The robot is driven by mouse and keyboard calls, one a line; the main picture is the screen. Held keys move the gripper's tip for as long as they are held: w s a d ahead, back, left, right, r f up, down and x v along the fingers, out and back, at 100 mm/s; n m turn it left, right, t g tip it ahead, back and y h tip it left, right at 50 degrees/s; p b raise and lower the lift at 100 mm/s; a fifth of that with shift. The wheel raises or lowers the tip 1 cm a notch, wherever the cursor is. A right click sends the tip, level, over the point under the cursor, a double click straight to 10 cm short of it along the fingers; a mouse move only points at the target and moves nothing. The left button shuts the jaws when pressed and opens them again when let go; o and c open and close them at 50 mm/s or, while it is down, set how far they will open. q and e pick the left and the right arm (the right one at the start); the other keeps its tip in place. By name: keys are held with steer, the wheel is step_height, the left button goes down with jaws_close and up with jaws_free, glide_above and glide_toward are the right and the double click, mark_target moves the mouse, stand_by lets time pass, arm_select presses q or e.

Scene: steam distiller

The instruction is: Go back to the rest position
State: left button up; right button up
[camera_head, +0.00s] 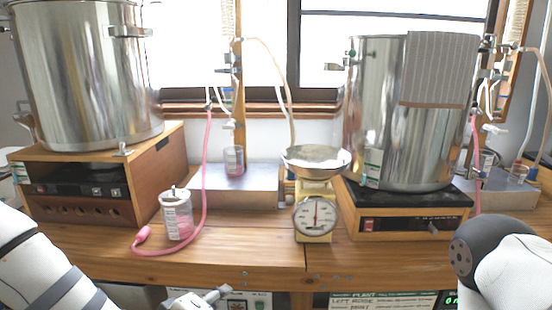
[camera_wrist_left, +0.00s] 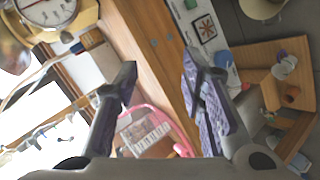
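My left gripper (camera_head: 205,298) is low at the bottom edge of the head view, in front of the wooden bench (camera_head: 255,258). In the left wrist view its two fingers (camera_wrist_left: 160,68) are spread apart, with nothing held between them. The bench edge and a clear jar with a white label (camera_wrist_left: 145,132) show beyond the gap. A purple patterned thing (camera_wrist_left: 207,112) shows by the right-hand finger; I cannot tell whether it touches. My right arm comes in at the lower right of the head view, and its gripper is out of view.
The bench carries a labelled jar (camera_head: 177,214) with a pink hose (camera_head: 205,170), a kitchen scale (camera_head: 315,214) with a metal pan, and two large steel pots (camera_head: 85,75) (camera_head: 375,110). The front strip of bench between jar and scale is clear.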

arm_select(q)
steer(key=s+a+f+m+g, duration=0.1)
steer(key=s+f+m+g, duration=0.35)
steer(key=s+f, duration=0.8)
steer(key=s+a+f+m+g+y, duration=0.1)
steer(key=s+a+g, duration=0.3)
steer(key=s, duration=0.8)
steer(key=s+a+f+m+g+y, duration=0.2)
steer(key=s+a+f+m+g, duration=0.1)
steer(key=s, duration=0.9)
steer(key=a+m+g, duration=0.1)
steer(key=a, duration=0.1)
steer(key=shift+s+a+f+m, duration=0.15)
steer(key=shift+s+a+m, duration=0.15)
steer(key=shift+a+m, duration=0.05)
